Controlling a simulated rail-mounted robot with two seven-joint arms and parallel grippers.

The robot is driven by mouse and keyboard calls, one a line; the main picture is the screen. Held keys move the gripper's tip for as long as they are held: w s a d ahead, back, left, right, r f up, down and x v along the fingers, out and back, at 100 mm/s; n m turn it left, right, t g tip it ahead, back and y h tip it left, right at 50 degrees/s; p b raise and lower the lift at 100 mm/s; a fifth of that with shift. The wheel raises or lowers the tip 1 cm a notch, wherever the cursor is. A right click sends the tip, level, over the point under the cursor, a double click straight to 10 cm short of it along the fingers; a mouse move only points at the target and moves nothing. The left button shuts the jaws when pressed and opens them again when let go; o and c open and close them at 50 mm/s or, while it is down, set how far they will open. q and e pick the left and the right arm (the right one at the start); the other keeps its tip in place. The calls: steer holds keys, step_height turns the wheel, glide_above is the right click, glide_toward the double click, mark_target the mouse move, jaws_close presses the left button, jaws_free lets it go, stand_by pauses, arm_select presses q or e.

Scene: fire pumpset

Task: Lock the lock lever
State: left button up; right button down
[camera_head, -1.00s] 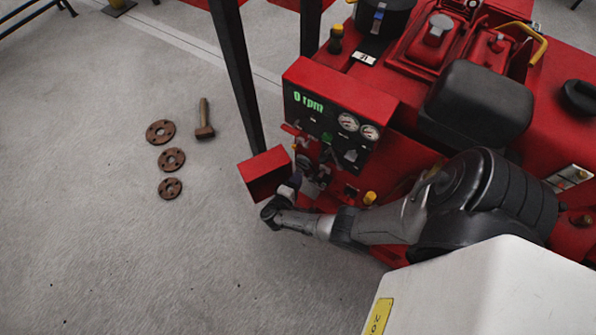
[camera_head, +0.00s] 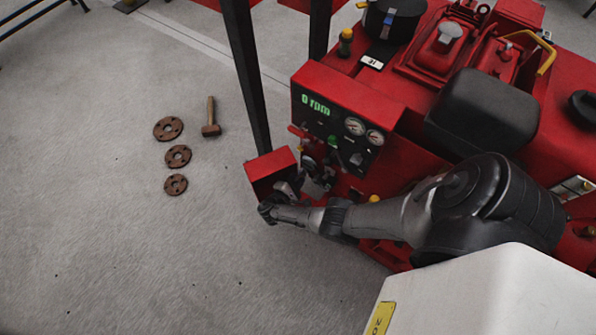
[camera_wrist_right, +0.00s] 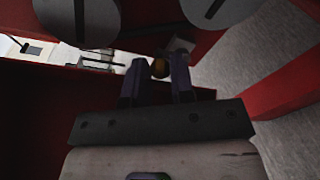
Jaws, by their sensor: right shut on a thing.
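My right gripper (camera_head: 291,186) reaches the front of the red pumpset below the control panel, beside a small red box (camera_head: 270,163). In the right wrist view its two dark fingers (camera_wrist_right: 159,78) are close together on a small brownish-orange round knob (camera_wrist_right: 159,68), which shows between the fingertips. I cannot tell for sure whether this knob is the end of the lock lever; the rest of the part is hidden by the fingers. My left gripper is not in view.
The control panel (camera_head: 338,122) reads 0 rpm above the gripper. A dark upright post (camera_head: 246,75) stands close by. Several rusty flanges (camera_head: 178,156) and a hammer (camera_head: 211,118) lie on the floor at left. The floor in front is clear.

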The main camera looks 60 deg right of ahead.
stand_by(0.3)
steer(key=c, duration=1)
jaws_free()
steer(key=shift+a, duration=0.15)
steer(key=a, duration=0.4)
steer(key=a+r, duration=0.1)
steer(key=a, duration=0.4)
steer(key=w+a+r+p, duration=0.1)
steer(key=a, duration=0.3)
steer(key=shift+w+a, duration=0.1)
steer(key=shift+a, duration=0.15)
steer(key=shift+n, duration=0.3)
